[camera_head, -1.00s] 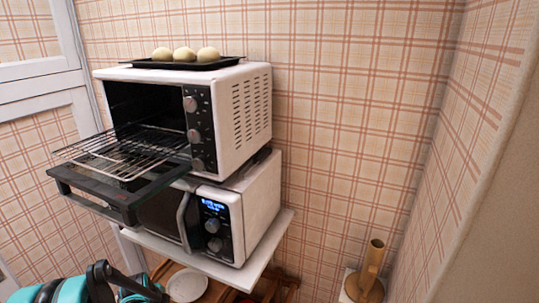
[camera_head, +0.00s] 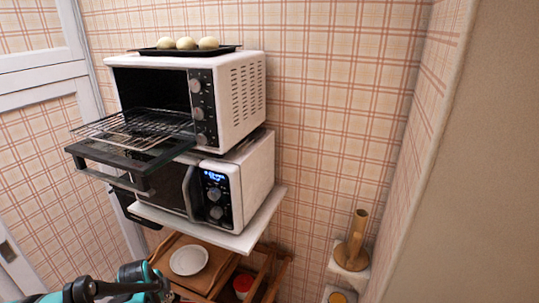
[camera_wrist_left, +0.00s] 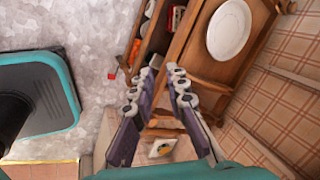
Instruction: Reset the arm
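My left arm (camera_head: 95,289), teal and black, comes in at the bottom left of the head view, in front of the lower part of the oven stand. Its gripper fingers are hard to make out there. In the left wrist view my left gripper (camera_wrist_left: 163,78) has two fingers apart with nothing between them. They point over the wooden shelf unit and the floor. My right gripper is in neither view.
A white oven (camera_head: 245,92) with its door (camera_head: 130,165) down and rack out stands on a microwave (camera_head: 228,205). A tray (camera_head: 230,48) of buns tops the oven. Below, a plate (camera_head: 188,261) lies on a wooden shelf unit (camera_head: 222,277). A wooden holder (camera_head: 355,250) stands right.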

